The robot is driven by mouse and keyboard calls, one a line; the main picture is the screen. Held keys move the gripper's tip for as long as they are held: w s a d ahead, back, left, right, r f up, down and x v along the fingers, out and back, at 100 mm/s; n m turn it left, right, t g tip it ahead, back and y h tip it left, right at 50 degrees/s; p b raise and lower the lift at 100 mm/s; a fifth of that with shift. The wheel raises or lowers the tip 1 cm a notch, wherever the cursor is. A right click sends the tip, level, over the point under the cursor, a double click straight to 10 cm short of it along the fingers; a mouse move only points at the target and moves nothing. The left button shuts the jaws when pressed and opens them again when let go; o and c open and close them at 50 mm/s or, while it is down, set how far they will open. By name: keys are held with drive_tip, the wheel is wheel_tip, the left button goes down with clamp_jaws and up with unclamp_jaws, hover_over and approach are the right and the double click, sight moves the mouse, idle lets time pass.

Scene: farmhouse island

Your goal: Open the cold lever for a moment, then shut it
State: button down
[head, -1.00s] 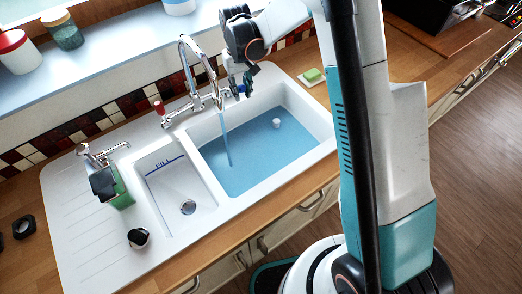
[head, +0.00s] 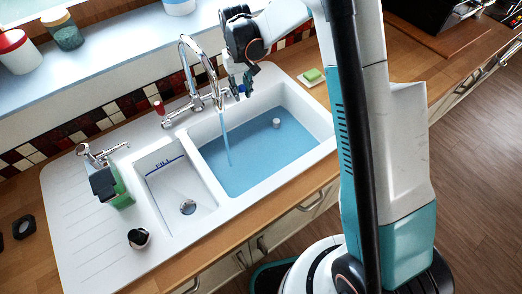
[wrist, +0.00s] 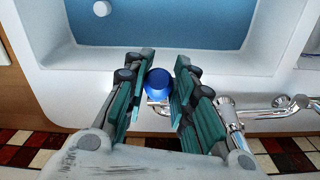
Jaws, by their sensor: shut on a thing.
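The chrome tap (head: 186,72) stands behind the sink, with a stream of water (head: 227,140) falling from its spout into the large basin. My gripper (head: 240,86) is at the right side of the tap. In the wrist view, the blue-capped cold lever (wrist: 158,82) sits between the two teal fingers of my gripper (wrist: 162,62), which are shut on it. The fingers hide the lever's sides. The red hot lever (head: 159,106) stands at the tap's left, apart from my gripper.
The large basin (head: 325,128) holds blue-tinted water with a small white cylinder (head: 276,122) in it. The small basin (head: 176,184) looks empty. A soap dispenser (head: 108,186) and a dark-topped knob (head: 138,238) are at the left. A green sponge (head: 312,75) lies at the right.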

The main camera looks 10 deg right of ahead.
drive_tip(key=shift+w+d, duration=0.1)
idle(0.3)
drive_tip(key=shift+w+a+r+p, duration=0.25)
drive_tip(key=shift+w+r, duration=0.15)
drive_tip(key=shift+w, duration=0.25)
drive_tip(key=shift+w+a+r+p, duration=0.1)
drive_tip(key=shift+w+a+r, duration=0.25)
drive_tip(key=shift+w, duration=0.35)
drive_tip(key=shift+w+a+r+p, duration=0.2)
drive_tip(key=shift+w+r, duration=0.25)
drive_tip(key=shift+w, duration=0.2)
drive_tip(key=shift+w+a, duration=0.25)
drive_tip(key=shift+w, duration=0.3)
drive_tip(key=c, duration=1.4)
unclamp_jaws()
drive_tip(key=shift+w, duration=0.2)
drive_tip(key=shift+a, duration=0.1)
wheel_tip(320, 180, up, 12)
drive_tip(key=shift+s, duration=0.1)
